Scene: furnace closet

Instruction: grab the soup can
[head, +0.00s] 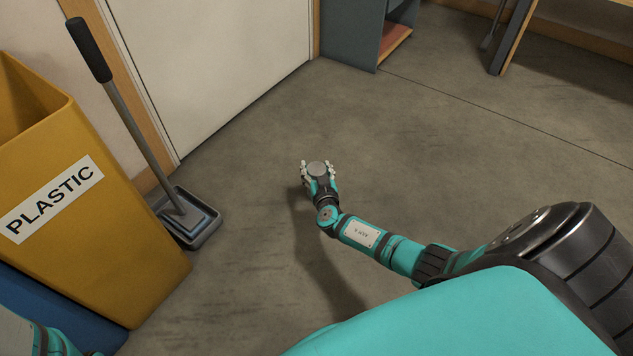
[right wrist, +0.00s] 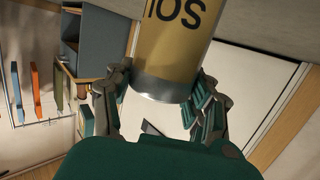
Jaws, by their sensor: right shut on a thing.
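The soup can (right wrist: 172,55) fills the upper middle of the right wrist view. It is a gold-yellow cylinder with dark letters and a grey metal rim at its lower end. My right gripper (right wrist: 163,82) is shut on it, with fingers on both sides near that rim. In the head view, the right gripper (head: 318,172) holds the can over the open floor, and only the can's round grey end (head: 317,167) shows clearly. My left gripper is not in view; only a bit of teal at the lower left shows.
A yellow bin (head: 95,225) marked PLASTIC stands at the left. A long-handled tool (head: 138,115) rests in a grey tray (head: 206,235) beside it. A white door (head: 215,60) is behind. A blue-grey cabinet (head: 352,32) stands at the back. The floor around the gripper is clear.

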